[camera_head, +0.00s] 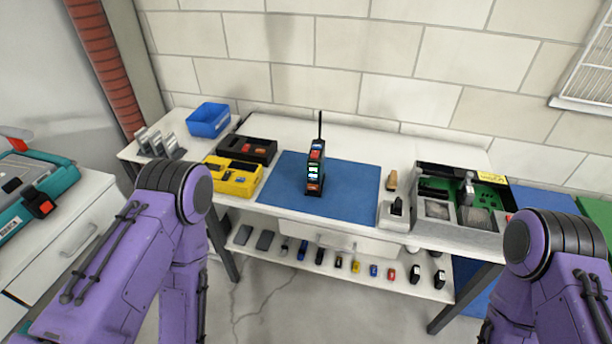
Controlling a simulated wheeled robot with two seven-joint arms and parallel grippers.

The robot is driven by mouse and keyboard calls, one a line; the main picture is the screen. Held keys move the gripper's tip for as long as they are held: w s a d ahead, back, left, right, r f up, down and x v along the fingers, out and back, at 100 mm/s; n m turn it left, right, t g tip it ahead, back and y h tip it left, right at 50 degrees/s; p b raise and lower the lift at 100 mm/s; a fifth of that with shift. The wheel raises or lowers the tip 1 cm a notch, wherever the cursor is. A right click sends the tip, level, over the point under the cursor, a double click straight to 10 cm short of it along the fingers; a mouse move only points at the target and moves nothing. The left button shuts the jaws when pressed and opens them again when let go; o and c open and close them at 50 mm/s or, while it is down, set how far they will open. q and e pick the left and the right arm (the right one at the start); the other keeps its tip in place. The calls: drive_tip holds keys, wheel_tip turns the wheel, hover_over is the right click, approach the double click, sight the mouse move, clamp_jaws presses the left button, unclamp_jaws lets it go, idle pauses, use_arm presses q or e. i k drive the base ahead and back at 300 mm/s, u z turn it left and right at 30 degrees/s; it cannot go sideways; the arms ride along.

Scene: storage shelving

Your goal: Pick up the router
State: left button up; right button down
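An upright black device with one tall antenna, red-orange parts and lit white-green panels stands on the blue mat (355,185) on the white workbench. It is the only thing in view that looks like the router (314,172), but I cannot confirm what it is. Nothing of mine touches it. My two purple arms show at the lower left and lower right, in front of the bench. Both grippers are out of the frame.
Left of the mat are a yellow case (238,181), a black case (250,149) and a blue bin (208,120). Right of it stand a small grey device (394,212) and an open grey unit (452,211). Several small items lie on the lower shelf (262,257).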

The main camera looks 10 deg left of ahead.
sight(315, 167)
drive_tip(key=u, duration=1.55)
drive_tip(key=i, duration=0.95)
drive_tip(key=z, duration=2.1)
